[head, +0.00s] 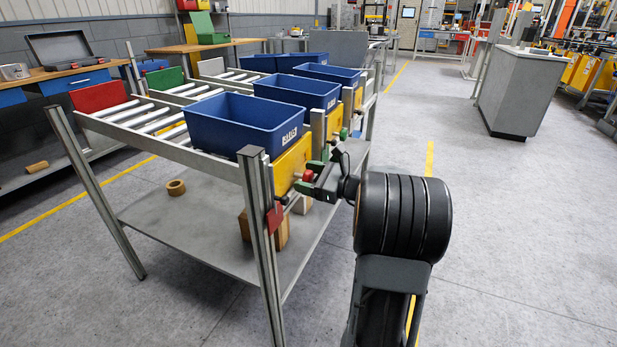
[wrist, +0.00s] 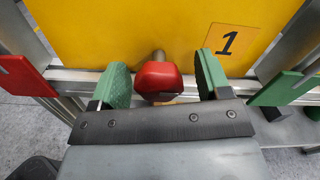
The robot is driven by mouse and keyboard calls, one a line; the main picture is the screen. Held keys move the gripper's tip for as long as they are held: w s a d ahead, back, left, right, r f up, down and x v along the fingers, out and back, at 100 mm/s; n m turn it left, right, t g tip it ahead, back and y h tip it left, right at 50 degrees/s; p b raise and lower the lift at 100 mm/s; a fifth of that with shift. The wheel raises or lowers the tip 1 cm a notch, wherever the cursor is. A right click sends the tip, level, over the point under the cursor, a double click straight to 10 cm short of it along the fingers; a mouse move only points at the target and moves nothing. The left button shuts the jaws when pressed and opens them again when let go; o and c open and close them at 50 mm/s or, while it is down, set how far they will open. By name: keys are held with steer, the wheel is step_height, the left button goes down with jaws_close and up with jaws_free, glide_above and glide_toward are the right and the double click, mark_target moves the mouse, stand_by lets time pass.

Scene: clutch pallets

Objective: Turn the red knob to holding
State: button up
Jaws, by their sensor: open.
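The red knob (wrist: 158,78) sits on a short metal stem in front of a yellow panel (wrist: 120,30) marked with a number 1. My gripper (wrist: 161,64) is open, with one green finger on each side of the knob. Small gaps show between the fingers and the knob, so they look apart from it. A red plate (wrist: 22,76) is at the left on the metal rail, and a green plate (wrist: 284,88) is at the right. In the head view my gripper (head: 309,177) is at the rack's near end, and the knob shows small between the fingers.
The roller rack carries blue bins (head: 245,123) above the yellow panels. A metal post (head: 258,230) with a red plate (head: 273,217) stands close to my gripper's left. Wooden blocks (head: 281,230) and a ring (head: 176,187) lie on the lower shelf.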

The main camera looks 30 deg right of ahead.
steer(key=p+v, duration=0.4)
steer(key=v, duration=1)
steer(key=shift+f, duration=0.1)
stand_by(0.3)
